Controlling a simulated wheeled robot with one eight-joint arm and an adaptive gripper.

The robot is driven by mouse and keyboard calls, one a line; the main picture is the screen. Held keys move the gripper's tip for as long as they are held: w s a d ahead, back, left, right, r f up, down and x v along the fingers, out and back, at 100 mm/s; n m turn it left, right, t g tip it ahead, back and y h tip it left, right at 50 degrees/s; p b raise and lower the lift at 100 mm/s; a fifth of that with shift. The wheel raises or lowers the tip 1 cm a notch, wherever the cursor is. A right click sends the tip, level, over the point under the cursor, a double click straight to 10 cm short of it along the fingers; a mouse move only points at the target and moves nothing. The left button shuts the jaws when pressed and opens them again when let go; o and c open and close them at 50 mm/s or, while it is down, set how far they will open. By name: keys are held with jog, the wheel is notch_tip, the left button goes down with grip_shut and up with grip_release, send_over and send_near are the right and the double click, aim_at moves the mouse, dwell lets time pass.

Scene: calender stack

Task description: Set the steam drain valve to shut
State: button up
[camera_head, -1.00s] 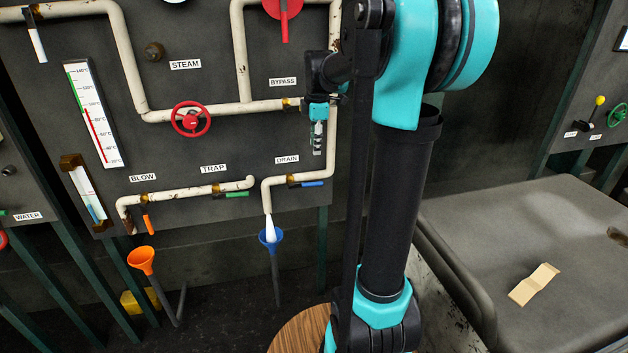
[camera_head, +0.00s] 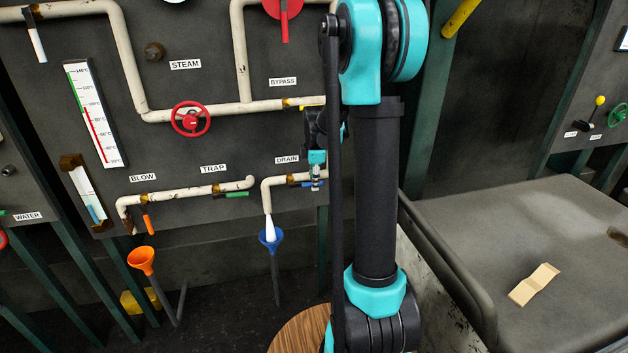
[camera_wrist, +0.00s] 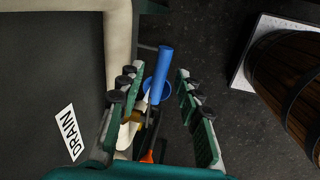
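The drain valve has a blue lever (camera_head: 306,184), lying roughly level along the short pipe under the DRAIN label (camera_head: 287,160). A white stream (camera_head: 269,228) runs from the pipe's end into a blue funnel (camera_head: 271,238). My gripper (camera_head: 318,182) is at the lever's right end and hides part of it. In the wrist view the blue lever (camera_wrist: 163,72) lies between the two fingers of my gripper (camera_wrist: 160,70). The fingers are apart, with a gap visible on each side of the lever.
The TRAP valve's green lever (camera_head: 237,194) is to the left on the same panel. A wooden barrel (camera_wrist: 290,85) shows at the right of the wrist view. A grey table (camera_head: 560,220) stands at right.

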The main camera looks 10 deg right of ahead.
jog(key=shift+f, duration=0.1)
grip_shut()
